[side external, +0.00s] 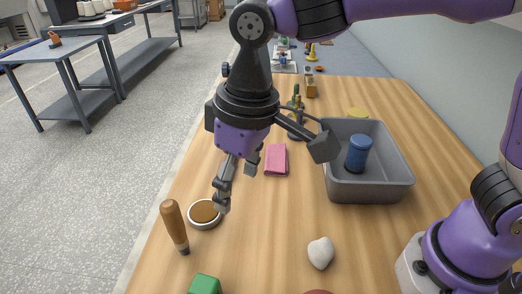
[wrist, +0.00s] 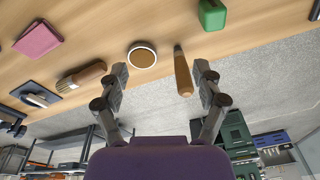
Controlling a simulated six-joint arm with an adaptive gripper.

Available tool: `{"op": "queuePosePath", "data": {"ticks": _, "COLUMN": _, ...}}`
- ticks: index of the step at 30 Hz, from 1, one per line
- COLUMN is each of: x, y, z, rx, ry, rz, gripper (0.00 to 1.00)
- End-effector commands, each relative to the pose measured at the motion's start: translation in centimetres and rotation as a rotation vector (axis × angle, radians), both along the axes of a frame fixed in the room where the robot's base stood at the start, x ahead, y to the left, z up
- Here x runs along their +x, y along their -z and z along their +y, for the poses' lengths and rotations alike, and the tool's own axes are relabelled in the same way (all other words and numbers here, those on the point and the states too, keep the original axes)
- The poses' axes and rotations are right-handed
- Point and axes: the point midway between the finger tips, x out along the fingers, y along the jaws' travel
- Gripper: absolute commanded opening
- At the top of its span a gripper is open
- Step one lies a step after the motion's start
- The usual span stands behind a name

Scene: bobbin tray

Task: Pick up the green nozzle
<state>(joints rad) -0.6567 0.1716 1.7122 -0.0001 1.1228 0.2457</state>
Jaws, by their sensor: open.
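A green blocky piece (side external: 205,285), the only clearly green thing near my gripper, is cut off by the bottom edge of the side view. It also shows at the top of the wrist view (wrist: 212,15), lying on the wooden table. I cannot tell its nozzle shape clearly. My gripper (side external: 237,184) is open and empty above the table, pointing down, apart from the green piece. In the wrist view its fingertips (wrist: 162,72) are spread wide, with the green piece beyond them at upper right.
A wooden-handled tool (side external: 174,225) and a round brown-topped disc (side external: 205,213) lie near my gripper. A white stone (side external: 320,253), a pink cloth (side external: 276,160) and a grey bin (side external: 370,190) holding a blue can (side external: 358,154) are around. The wooden table's left edge is close.

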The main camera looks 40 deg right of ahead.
Motion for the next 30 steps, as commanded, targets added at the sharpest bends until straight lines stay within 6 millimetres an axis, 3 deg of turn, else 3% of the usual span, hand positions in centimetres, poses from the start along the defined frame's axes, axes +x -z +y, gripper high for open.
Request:
{"op": "queuePosePath", "data": {"ticks": 1, "x": -0.5, "y": 1.2, "z": 2.5, "rx": -0.022, "ry": -0.046, "rz": 0.03, "gripper": 0.78}}
{"op": "queuePosePath", "data": {"ticks": 3, "x": -1.3, "y": 2.6, "z": 5.2, "rx": -0.046, "ry": -0.089, "rz": 0.06, "gripper": 0.78}}
{"op": "queuePosePath", "data": {"ticks": 6, "x": -2.4, "y": 4.0, "z": 7.8, "rx": -0.074, "ry": -0.13, "rz": 0.086, "gripper": 0.78}}
{"op": "queuePosePath", "data": {"ticks": 9, "x": -3.1, "y": 5.0, "z": 9.0, "rx": -0.089, "ry": -0.152, "rz": 0.1, "gripper": 0.78}}
{"op": "queuePosePath", "data": {"ticks": 30, "x": -3.0, "y": 14.6, "z": 9.0, "rx": -0.093, "ry": -0.155, "rz": 0.102, "gripper": 0.78}}
